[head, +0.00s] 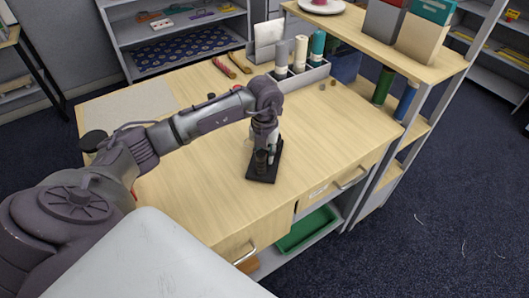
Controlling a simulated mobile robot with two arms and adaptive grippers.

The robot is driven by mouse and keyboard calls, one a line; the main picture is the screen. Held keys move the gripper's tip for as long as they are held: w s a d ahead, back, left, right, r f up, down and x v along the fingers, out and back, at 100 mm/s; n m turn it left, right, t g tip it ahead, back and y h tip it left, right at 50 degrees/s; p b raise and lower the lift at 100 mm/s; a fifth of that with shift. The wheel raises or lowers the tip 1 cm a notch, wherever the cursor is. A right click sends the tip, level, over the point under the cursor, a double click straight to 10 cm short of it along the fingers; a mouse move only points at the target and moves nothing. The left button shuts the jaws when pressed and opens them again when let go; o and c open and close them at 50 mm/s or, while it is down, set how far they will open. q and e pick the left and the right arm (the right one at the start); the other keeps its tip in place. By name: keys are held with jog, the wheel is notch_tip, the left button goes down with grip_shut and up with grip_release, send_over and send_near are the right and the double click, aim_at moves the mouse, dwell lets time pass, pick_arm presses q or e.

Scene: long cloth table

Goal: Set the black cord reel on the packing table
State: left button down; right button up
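My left gripper (266,150) points down over the middle of the wooden packing table (200,205). Directly below it is a black item with a flat, squarish base (262,178) and a dark brown upright part (261,160). It rests on the table top and may be the cord reel, but the gripper partly covers it. The fingers are at its upper part; I cannot tell whether they grip it. A black round thing (93,139) shows at the table's left edge behind my arm; I cannot tell what it is. My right gripper is out of view.
A grey organizer (302,80) with rolls stands at the table's back. Two dark red-brown items (224,68) lie to its left. A pale mat (130,108) lies at back left. A wooden shelf unit (400,50) borders the right. The table's front and right are mostly clear.

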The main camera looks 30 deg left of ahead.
pick_arm(q)
jog(key=shift+f, duration=0.15)
jog(key=c, duration=1)
grip_release()
jog(key=shift+r, duration=0.55)
notch_tip(320, 180, up, 11)
jog(key=shift+r+b, duration=0.2)
jog(key=shift+b, duration=1.05)
